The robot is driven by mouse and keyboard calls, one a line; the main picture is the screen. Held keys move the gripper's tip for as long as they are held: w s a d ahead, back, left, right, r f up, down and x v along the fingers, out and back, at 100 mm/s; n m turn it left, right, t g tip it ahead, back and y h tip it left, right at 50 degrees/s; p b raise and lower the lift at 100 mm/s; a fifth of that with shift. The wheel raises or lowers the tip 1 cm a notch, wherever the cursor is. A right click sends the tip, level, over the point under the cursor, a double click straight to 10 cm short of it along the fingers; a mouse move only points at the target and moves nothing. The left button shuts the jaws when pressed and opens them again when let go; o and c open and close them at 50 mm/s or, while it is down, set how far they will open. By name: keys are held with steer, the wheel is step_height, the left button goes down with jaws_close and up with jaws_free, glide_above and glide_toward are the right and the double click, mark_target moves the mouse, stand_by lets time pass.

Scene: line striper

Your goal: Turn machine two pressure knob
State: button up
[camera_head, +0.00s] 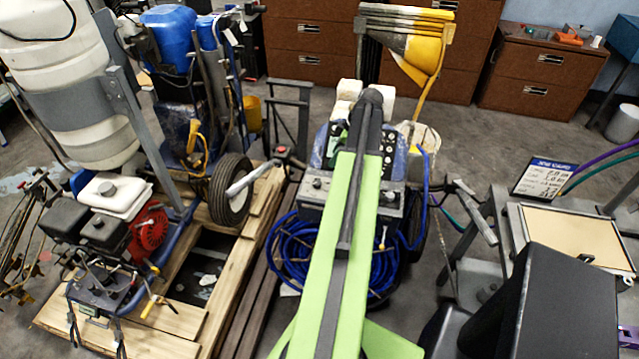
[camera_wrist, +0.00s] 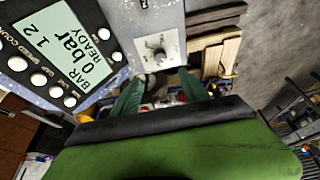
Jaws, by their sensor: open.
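In the head view my arm reaches over the middle machine (camera_head: 311,198), which has a grey control box and blue hose. My fingers are hidden there.
A second machine with a red engine (camera_head: 149,229) and white tank (camera_head: 70,90) stands on a wooden pallet (camera_head: 172,322) at left. At right are a job card (camera_head: 545,178) and a metal stand (camera_head: 575,240). Brown cabinets (camera_head: 540,72) line the back wall.

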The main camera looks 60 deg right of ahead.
mark_target(318, 182)
steer(key=b+x, duration=1.3)
steer(key=x, duration=0.2)
steer(key=shift+f, duration=0.15)
jaws_close()
steer(key=shift+d, duration=0.2)
steer(key=shift+a, duration=0.2)
